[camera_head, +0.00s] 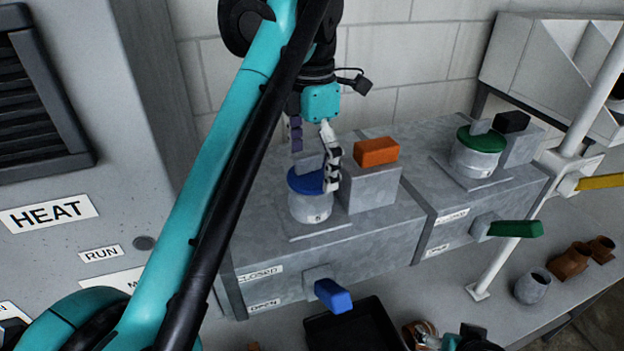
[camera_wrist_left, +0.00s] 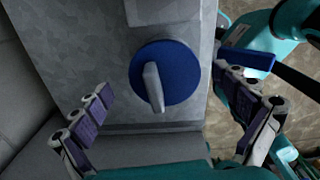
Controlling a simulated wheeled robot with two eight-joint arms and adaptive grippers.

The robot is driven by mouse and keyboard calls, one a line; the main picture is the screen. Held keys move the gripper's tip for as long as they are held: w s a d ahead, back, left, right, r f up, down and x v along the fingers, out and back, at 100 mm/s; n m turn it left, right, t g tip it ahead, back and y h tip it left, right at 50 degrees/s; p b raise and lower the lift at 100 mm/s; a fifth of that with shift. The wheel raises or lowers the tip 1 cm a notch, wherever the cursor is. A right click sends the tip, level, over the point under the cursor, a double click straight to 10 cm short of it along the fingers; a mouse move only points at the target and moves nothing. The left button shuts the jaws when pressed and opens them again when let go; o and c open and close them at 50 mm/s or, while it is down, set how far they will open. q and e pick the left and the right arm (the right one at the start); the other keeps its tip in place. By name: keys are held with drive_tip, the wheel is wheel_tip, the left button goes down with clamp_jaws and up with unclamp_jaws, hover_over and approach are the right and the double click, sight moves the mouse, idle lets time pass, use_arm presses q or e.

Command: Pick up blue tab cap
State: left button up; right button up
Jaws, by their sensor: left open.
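The blue tab cap (camera_head: 303,181) is a round blue disc with an upright grey tab, seated on a short grey cylinder on the left metal box. In the left wrist view the cap (camera_wrist_left: 182,72) lies between the fingers, its tab (camera_wrist_left: 153,87) pointing down the picture. My left gripper (camera_head: 313,158) is open over the cap, one finger on each side of it. In the wrist view the fingers (camera_wrist_left: 168,95) stand wide apart and hold nothing. Parts of my right arm (camera_head: 455,341) show at the bottom edge; its jaws cannot be made out.
An orange block (camera_head: 376,151) on a grey block stands just right of the cap. A green-topped cap (camera_head: 481,139) sits on the right box. Blue (camera_head: 333,296) and green (camera_head: 515,229) handles stick out in front. A black tray (camera_head: 352,328) and a white post (camera_head: 545,180) stand near.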

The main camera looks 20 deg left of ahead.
use_arm(q)
drive_tip(key=shift+s+f, duration=0.3)
drive_tip(key=shift+s, duration=0.25)
drive_tip(key=shift+w, duration=0.3)
drive_tip(key=c, duration=1.1)
drive_tip(key=shift+s, duration=0.15)
drive_tip(key=shift+c, duration=0.8)
